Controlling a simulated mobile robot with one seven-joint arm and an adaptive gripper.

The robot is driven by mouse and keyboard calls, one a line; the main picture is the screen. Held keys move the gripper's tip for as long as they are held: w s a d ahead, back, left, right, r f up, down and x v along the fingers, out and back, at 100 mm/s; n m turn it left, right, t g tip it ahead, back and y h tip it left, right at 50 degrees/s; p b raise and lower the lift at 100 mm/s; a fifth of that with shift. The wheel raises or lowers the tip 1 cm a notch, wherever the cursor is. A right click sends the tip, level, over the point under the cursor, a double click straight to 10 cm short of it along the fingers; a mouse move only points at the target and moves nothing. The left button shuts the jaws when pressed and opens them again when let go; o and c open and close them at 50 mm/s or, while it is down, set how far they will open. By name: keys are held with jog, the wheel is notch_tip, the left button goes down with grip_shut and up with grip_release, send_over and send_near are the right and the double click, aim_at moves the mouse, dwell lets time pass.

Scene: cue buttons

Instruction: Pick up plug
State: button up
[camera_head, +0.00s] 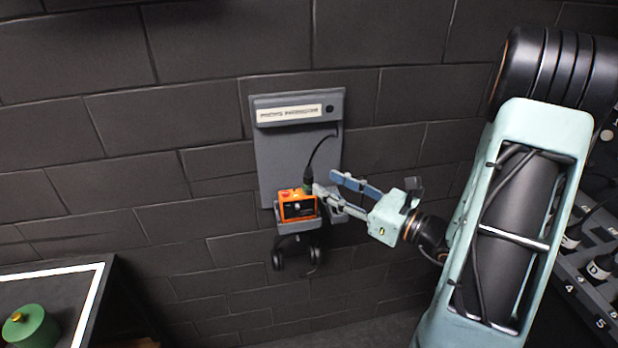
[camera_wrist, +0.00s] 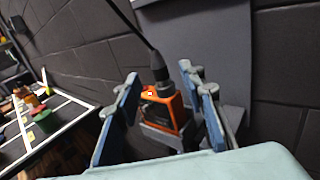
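The plug (camera_head: 307,176) is dark with a green lower part and stands upright in the top of an orange box (camera_head: 297,208). A black cable runs up from it. In the wrist view the plug (camera_wrist: 159,68) shows black above the orange box (camera_wrist: 166,110), between the two fingers in the picture. My gripper (camera_head: 325,181) is open, with blue-grey fingers, just right of the plug in the head view. One fingertip is very close to the plug; I cannot tell whether it touches. In the wrist view my gripper (camera_wrist: 163,75) has nothing clasped.
The box sits on a grey bracket below a wall panel (camera_head: 280,155) with a label. A cable hangs below (camera_head: 278,258). A dark table (camera_head: 66,284) with a green round object (camera_head: 31,327) stands at left. A rack with numbered slots (camera_head: 590,275) is at right.

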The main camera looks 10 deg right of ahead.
aim_at(312, 178)
jog(key=shift+f+p+x, duration=0.15)
jog(key=shift+p+x, duration=0.1)
jog(key=shift+x, duration=1.5)
jog(key=shift+f+p+x, duration=0.1)
jog(key=shift+p+x, duration=0.15)
jog(key=shift+x, duration=1.45)
jog(key=shift+s, duration=0.1)
grip_shut()
